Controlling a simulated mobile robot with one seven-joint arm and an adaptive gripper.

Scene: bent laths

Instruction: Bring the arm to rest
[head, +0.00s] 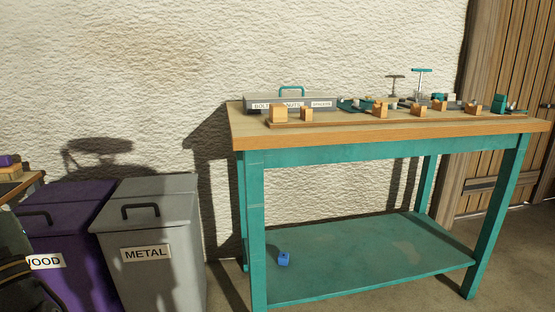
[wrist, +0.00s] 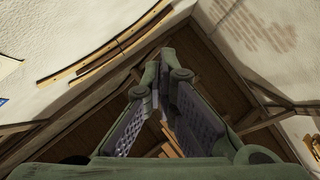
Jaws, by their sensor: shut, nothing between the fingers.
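My gripper (wrist: 164,92) shows in the wrist view, pointing up toward the wooden roof (wrist: 215,85). Its two fingers are close together with nothing held between them. The gripper is not seen in the head view. A dark part at the lower left edge of the head view may be my own arm; I cannot tell for sure.
A teal workbench (head: 340,150) carries wooden blocks (head: 278,114), a labelled box (head: 290,103) and tools. A purple WOOD bin (head: 75,215) and a grey METAL bin (head: 150,235) stand left. Bent laths (wrist: 105,50) hang on the wall.

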